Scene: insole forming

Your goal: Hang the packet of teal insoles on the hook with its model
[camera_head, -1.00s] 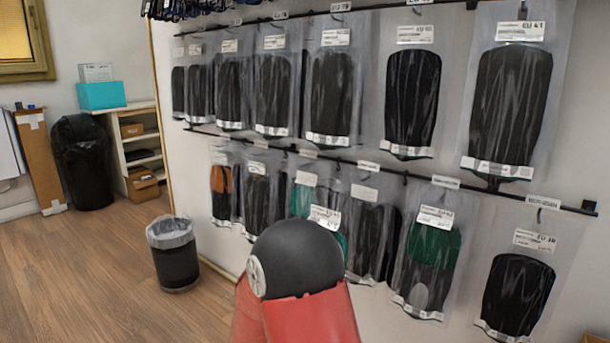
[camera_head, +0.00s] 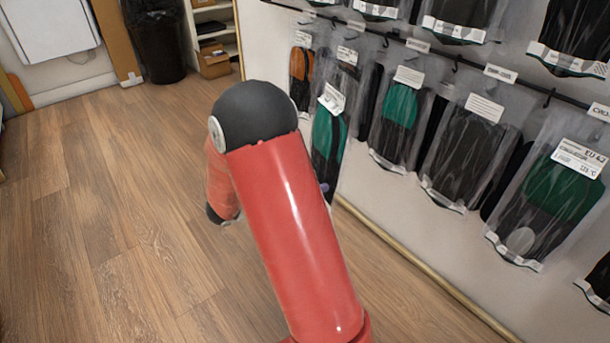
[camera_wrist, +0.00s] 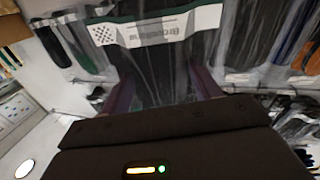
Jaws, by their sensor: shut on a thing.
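My gripper (camera_wrist: 163,85) is shut on a clear packet (camera_wrist: 150,62) with dark insoles and a white printed strip, its purple fingers on either side. In the head view the held packet (camera_head: 328,135) shows teal above black and a tilted white label. My red arm hides part of it and nearly all of the gripper. The packet is in front of the lower rail (camera_head: 470,72). Just right of it, a similar teal-and-black packet (camera_head: 399,105) hangs on a hook. I cannot tell whether the held packet touches a hook.
Black-insole packets (camera_head: 468,150) and a green-and-black packet (camera_head: 562,190) hang along the lower rail. An orange-and-black packet (camera_head: 301,65) hangs at its far end. A black bin (camera_head: 157,40) and shelf (camera_head: 212,25) stand at the back. The wooden floor (camera_head: 110,200) at left is clear.

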